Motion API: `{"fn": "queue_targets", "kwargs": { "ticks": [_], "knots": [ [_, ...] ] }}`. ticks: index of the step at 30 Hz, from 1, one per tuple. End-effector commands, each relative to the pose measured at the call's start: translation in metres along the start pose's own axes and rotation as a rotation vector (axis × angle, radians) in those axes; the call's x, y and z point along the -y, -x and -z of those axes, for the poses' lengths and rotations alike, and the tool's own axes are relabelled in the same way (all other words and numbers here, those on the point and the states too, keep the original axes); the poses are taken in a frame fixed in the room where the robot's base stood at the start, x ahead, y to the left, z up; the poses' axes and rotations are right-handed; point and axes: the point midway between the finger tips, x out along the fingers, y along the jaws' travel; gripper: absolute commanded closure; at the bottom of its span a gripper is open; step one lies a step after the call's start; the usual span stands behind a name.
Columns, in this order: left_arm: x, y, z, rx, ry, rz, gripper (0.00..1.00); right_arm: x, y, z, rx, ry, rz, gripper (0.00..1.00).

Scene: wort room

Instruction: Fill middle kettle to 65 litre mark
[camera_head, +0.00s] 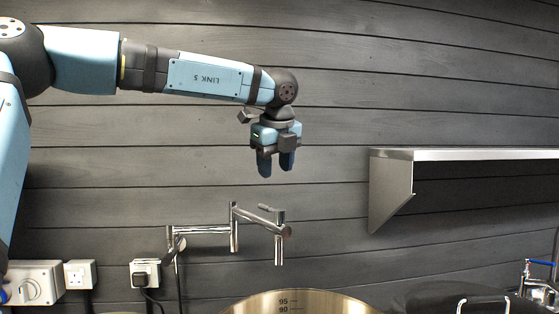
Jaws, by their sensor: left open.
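A steel kettle (325,301) shows at the bottom centre, cut off by the lower edge. Its inner wall carries marks, with 95 and 90 readable; lower marks and any liquid are out of view. A jointed chrome filler tap (205,230) is fixed to the wall above it. Its downward spout (279,250) appears over the kettle, and no water shows coming from it. A small lever (266,207) sits near the spout. My left gripper (275,168) points down, open and empty, above the tap's outer end and apart from it. My right gripper is not in view.
A steel wall shelf (465,154) juts out at the right. A dark lidded vessel with a metal handle (482,300) stands right of the kettle. A blue-handled tap (540,283) is at far right. Sockets with a plug (144,273) line the lower left wall.

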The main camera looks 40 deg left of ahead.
Motion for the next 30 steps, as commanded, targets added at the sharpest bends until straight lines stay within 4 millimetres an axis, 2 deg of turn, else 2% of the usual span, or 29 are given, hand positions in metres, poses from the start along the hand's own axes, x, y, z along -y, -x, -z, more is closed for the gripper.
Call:
{"fn": "queue_targets", "kwargs": {
  "ticks": [4, 8, 24, 30],
  "knots": [
    [0.003, 0.012, 0.004, 0.046, 0.008, -0.008, 0.53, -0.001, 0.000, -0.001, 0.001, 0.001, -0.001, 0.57],
    [0.003, 0.004, 0.003, 0.050, 0.010, -0.012, 0.53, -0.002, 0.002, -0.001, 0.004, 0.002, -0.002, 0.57],
    [0.001, -0.094, -0.002, 0.046, 0.009, -0.012, 0.53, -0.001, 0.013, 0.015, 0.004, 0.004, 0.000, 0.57],
    [0.001, -0.117, -0.003, 0.046, 0.009, -0.011, 0.53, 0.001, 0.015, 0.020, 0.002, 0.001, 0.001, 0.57]
  ]
}}
